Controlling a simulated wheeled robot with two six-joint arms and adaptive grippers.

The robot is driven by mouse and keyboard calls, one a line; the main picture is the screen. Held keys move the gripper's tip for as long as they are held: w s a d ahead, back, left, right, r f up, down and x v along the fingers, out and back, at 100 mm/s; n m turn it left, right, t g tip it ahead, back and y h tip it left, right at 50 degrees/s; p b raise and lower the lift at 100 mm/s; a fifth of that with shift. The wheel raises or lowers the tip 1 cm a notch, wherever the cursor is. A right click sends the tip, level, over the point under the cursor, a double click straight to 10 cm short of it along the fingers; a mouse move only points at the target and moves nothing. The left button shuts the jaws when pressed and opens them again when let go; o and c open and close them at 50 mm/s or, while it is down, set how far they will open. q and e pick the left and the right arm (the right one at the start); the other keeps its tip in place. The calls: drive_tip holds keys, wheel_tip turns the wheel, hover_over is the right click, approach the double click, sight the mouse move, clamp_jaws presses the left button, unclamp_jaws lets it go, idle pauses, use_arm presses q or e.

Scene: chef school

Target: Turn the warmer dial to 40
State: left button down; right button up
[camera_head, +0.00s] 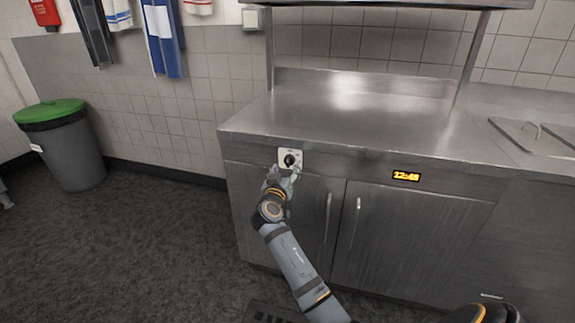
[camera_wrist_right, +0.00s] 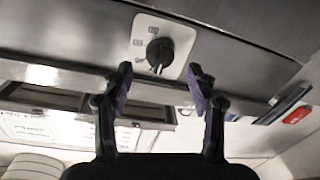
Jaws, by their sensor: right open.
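The warmer dial (camera_head: 290,160) is a black knob on a white plate at the left of the steel counter's front edge. It also shows in the right wrist view (camera_wrist_right: 158,52), with small marks on the plate too blurred to read surely. The knob's light pointer line faces down in that view. My right gripper (camera_head: 281,174) is just below and in front of the dial in the head view. In the wrist view its two fingers (camera_wrist_right: 160,85) are apart and empty, and the knob lies beyond the gap between their tips. My left gripper is not in view.
The steel counter (camera_head: 350,115) has a shelf above it and cabinet doors with handles (camera_head: 328,218) below. An orange display (camera_head: 406,176) reads about 12:40. A grey bin with a green lid (camera_head: 50,112) stands at the left. The floor between is clear.

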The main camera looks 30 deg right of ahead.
sight(288, 163)
drive_tip(key=shift+x, duration=1.85)
drive_tip(key=shift+c, duration=0.4)
